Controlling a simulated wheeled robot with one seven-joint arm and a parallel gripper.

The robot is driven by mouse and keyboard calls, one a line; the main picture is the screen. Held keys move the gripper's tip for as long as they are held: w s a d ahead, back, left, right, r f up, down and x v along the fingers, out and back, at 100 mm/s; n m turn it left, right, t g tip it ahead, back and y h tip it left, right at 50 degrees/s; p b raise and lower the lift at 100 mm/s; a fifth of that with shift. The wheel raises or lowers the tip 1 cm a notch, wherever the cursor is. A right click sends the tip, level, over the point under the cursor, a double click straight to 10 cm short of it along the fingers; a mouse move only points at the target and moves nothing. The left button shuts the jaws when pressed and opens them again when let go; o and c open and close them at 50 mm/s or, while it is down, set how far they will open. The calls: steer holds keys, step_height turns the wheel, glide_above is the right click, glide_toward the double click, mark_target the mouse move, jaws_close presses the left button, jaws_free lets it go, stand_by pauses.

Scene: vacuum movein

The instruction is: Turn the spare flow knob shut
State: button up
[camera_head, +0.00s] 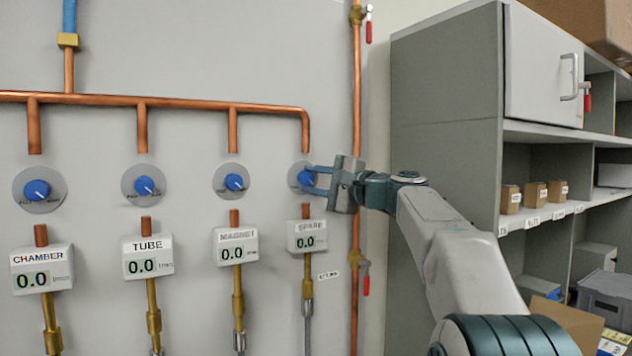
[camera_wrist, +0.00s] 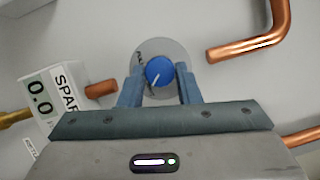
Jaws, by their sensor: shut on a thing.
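The spare flow knob (camera_head: 305,177) is a blue dial on a grey disc at the right end of the row of knobs. Below it the SPARE meter (camera_head: 306,236) reads 0.0. My gripper (camera_head: 311,180) reaches in from the right and is shut on the knob. The SPARE meter (camera_wrist: 45,98) shows at the left there. In the head view the fingers hide part of the knob.
The CHAMBER (camera_head: 37,190), TUBE (camera_head: 144,186) and MAGNET (camera_head: 234,182) knobs stand to the left, apart from my gripper. A vertical copper pipe (camera_head: 357,100) with red-handled valves runs close behind my wrist. A grey shelf cabinet (camera_head: 445,100) stands right.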

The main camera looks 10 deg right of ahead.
steer(key=o, duration=1)
steer(key=shift+c, duration=0.2)
steer(key=b+v, duration=0.3)
steer(key=v, duration=1)
steer(key=shift+s+d+b, duration=0.25)
steer(key=shift+s+b, duration=0.05)
